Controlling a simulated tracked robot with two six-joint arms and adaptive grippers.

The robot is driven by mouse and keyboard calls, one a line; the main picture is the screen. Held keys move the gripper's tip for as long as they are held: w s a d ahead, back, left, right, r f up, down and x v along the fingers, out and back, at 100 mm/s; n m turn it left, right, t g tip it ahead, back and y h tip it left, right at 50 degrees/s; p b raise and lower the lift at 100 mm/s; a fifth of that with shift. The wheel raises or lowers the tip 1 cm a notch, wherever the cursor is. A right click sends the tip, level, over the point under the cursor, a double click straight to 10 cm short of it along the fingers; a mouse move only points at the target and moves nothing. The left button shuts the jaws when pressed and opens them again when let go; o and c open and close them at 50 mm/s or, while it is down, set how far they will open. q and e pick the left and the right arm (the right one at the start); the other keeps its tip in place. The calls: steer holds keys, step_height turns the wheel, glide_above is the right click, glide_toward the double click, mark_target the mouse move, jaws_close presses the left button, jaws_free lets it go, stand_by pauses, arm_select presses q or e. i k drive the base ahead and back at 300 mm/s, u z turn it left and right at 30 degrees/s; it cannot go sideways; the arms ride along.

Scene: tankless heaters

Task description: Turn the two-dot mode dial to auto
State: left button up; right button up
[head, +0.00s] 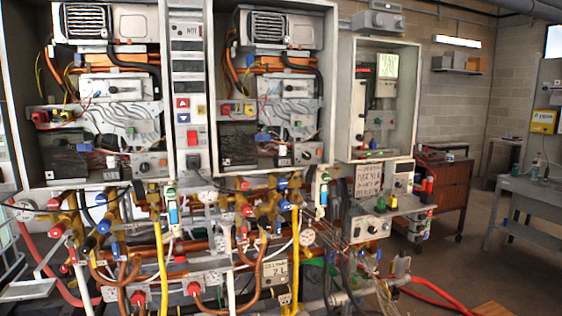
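Several dials show in the head view, and the dot marks and mode words are too small to read. A dark dial (145,167) sits low in the left open heater cabinet. A similar dark dial (306,155) sits low in the right open heater cabinet. A grey control box (370,229) at the right of the pipes has small dark knobs on its front. I cannot tell which of these is the two-dot mode dial, or where any of them points. Neither of my grippers shows.
Red and blue valve handles, copper pipes and yellow hoses (161,255) crowd the space below the cabinets. A handwritten sign (368,181) hangs above the control box. A brown cart (447,196) and a grey bench (540,195) stand at the right. Floor between them is clear.

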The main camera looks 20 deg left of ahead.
mark_target(307, 156)
steer(key=u, duration=0.8)
steer(key=k, duration=0.15)
steer(key=u, duration=0.45)
steer(key=i, duration=0.75)
steer(key=u, duration=0.1)
